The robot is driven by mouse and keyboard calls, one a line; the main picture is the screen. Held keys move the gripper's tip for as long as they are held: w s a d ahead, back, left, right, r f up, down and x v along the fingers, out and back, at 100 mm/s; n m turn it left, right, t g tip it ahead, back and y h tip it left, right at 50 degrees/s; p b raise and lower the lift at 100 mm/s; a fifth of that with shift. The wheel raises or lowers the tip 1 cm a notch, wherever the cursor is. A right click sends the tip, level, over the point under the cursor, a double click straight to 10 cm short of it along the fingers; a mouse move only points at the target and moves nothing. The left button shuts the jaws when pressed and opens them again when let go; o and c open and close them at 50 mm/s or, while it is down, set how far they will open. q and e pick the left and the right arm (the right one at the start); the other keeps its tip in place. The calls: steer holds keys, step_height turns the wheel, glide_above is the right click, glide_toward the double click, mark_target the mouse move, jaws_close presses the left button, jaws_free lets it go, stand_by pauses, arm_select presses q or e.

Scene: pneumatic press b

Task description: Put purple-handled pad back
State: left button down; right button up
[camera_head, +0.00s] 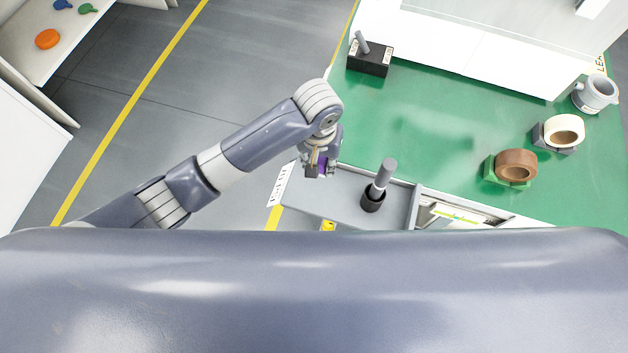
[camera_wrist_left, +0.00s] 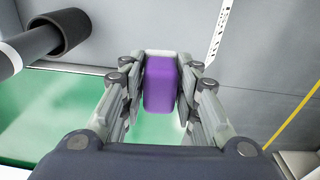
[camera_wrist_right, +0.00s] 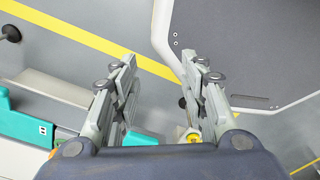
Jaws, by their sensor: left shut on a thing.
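The purple handle of the pad (camera_wrist_left: 160,85) sits between the fingers of my left gripper (camera_wrist_left: 162,88), which is shut on it. In the head view a sliver of purple (camera_head: 322,164) shows at the left gripper (camera_head: 318,172), over the left end of a grey tray (camera_head: 335,208) at the green table's edge. The pad under the handle is hidden or too small to tell. My right gripper (camera_wrist_right: 160,100) is open and empty in its wrist view, over the floor. It does not show in the head view.
A grey-handled tool in a black cup (camera_head: 373,199) stands on the tray, right of my left gripper. A black block with a grey rod (camera_head: 368,64) stands at the back of the green table (camera_head: 430,130). Tape rolls (camera_head: 516,164) stand at the right. The table's middle is clear.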

mark_target(314, 186)
arm_select(q)
steer(key=shift+s+a+r+m+g, duration=0.15)
steer(key=shift+s+a, duration=0.1)
steer(key=shift+a, duration=0.2)
steer(key=shift+s+a+r+m+g, duration=0.15)
steer(key=shift+s+a, duration=0.05)
steer(key=shift+a, duration=0.2)
steer(key=shift+f+p, duration=0.65)
steer(key=shift+f, duration=4.2)
steer(key=c, duration=1.2)
jaws_free()
